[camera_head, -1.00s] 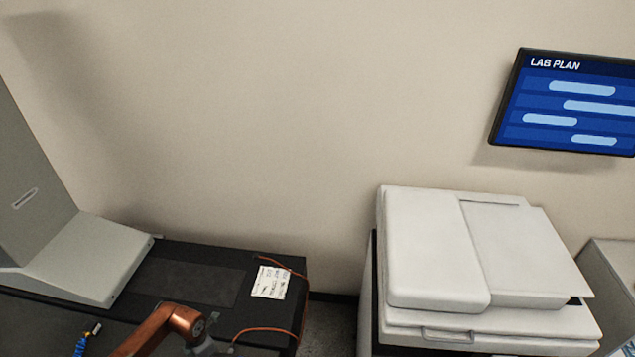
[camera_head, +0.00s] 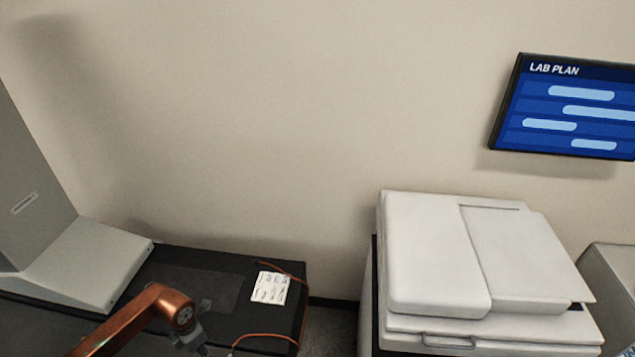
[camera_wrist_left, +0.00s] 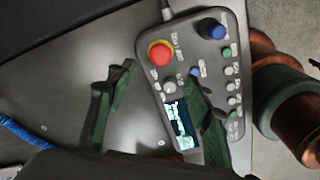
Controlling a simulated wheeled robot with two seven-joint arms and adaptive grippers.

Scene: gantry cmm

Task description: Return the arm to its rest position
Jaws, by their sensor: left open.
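My left arm (camera_head: 135,318), copper coloured, reaches in at the bottom left of the head view over the dark bench. Its gripper is mostly cut off at the bottom edge there. In the left wrist view my left gripper (camera_wrist_left: 158,76) is open, with green-padded fingers set apart and nothing held. A grey control pendant (camera_wrist_left: 212,62) with a red button (camera_wrist_left: 160,54), a blue knob and a small screen shows beyond the fingers. The right finger covers part of it. I cannot tell the gap between finger and pendant. My right gripper is not in view.
The dark bench (camera_head: 222,305) carries a grey machine part (camera_head: 88,262), a paper label (camera_head: 270,287) and orange cables. A white printer (camera_head: 435,255) stands to the right, beyond a narrow gap. A blue cable (camera_wrist_left: 22,133) shows in the wrist view. A wall screen (camera_head: 568,105) hangs above.

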